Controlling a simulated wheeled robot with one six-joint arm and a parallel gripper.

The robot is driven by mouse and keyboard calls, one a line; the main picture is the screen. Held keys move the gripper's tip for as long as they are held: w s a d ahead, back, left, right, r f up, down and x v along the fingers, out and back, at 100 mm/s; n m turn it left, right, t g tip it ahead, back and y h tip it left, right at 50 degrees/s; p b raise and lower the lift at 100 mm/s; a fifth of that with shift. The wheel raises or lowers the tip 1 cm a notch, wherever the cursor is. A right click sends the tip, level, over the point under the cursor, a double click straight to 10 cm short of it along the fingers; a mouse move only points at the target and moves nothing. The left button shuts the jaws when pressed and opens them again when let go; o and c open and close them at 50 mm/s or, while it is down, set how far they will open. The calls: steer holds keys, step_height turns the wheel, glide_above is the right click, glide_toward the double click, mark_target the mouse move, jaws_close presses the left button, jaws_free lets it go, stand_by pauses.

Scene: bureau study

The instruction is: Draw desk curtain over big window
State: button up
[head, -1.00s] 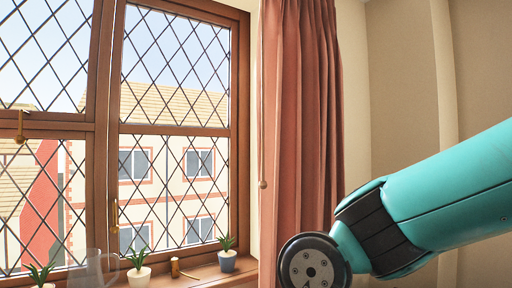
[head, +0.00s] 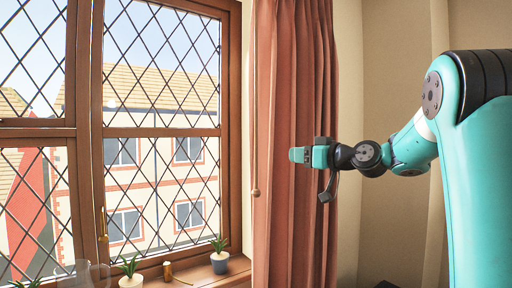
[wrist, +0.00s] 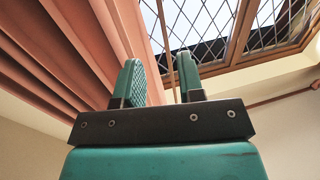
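The desk curtain (head: 285,90) is salmon-pink and hangs in bunched folds at the right side of the big window (head: 165,130). A thin draw rod with a wooden knob (head: 255,192) hangs along the curtain's left edge. My gripper (head: 308,175) is in front of the curtain, to the right of the rod in the head view. In the wrist view my gripper (wrist: 160,72) has its two teal fingers apart. The thin rod (wrist: 167,45) shows in the gap between them, farther off; I see no contact. The curtain folds (wrist: 60,50) are to the left there.
A bare beige wall (head: 390,80) is to the right of the curtain.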

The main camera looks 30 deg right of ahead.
steer(key=p+x, duration=0.8)
steer(key=x, duration=0.9)
steer(key=shift+p, duration=0.4)
steer(key=shift+f, duration=0.1)
jaws_close()
